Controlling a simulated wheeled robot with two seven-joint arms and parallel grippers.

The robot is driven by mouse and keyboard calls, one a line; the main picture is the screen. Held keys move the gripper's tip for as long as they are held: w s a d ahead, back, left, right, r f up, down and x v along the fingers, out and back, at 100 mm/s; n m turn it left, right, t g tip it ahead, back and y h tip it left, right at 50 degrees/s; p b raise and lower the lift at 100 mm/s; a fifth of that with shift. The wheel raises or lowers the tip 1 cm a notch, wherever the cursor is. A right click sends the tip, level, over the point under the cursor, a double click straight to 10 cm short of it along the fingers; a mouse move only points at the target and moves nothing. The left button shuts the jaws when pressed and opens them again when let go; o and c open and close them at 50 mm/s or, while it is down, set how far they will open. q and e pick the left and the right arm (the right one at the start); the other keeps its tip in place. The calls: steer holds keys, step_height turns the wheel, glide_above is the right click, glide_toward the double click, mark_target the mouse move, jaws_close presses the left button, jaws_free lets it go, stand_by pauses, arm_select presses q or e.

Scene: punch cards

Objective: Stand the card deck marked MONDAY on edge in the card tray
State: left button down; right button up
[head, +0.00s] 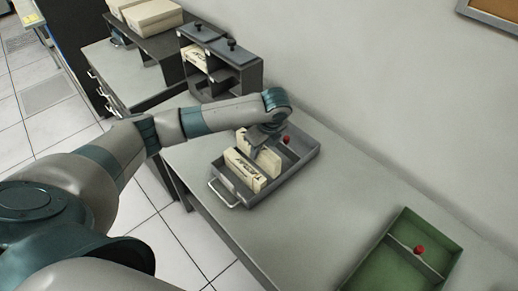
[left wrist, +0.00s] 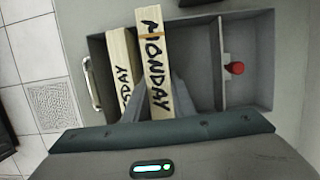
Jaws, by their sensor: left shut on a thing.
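The deck marked MONDAY (left wrist: 152,48) is cream with black letters and a tan band. My left gripper (head: 258,148) is shut on it; the fingers show on both sides of it in the left wrist view (left wrist: 158,98). The deck (head: 269,160) is on edge, over or in the grey card tray (head: 305,162); whether it touches the floor is hidden. Another cream deck (head: 240,172) stands on edge beside it, toward the handle; its lettering ends in "DAY" in the left wrist view (left wrist: 120,70). My right gripper is out of view.
A red knob (head: 286,140) sits beyond a divider in the grey tray. A green tray (head: 433,236) with a red knob is at the right. A dark rack (head: 222,62) holding a deck stands behind. The table between the trays is clear.

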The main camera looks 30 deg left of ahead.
mark_target(259, 159)
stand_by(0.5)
arm_select(q)
steer(key=shift+f, duration=0.15)
steer(key=shift+f+b, duration=0.6)
steer(key=shift+f, duration=1.55)
steer(key=c, duration=1.4)
jaws_free()
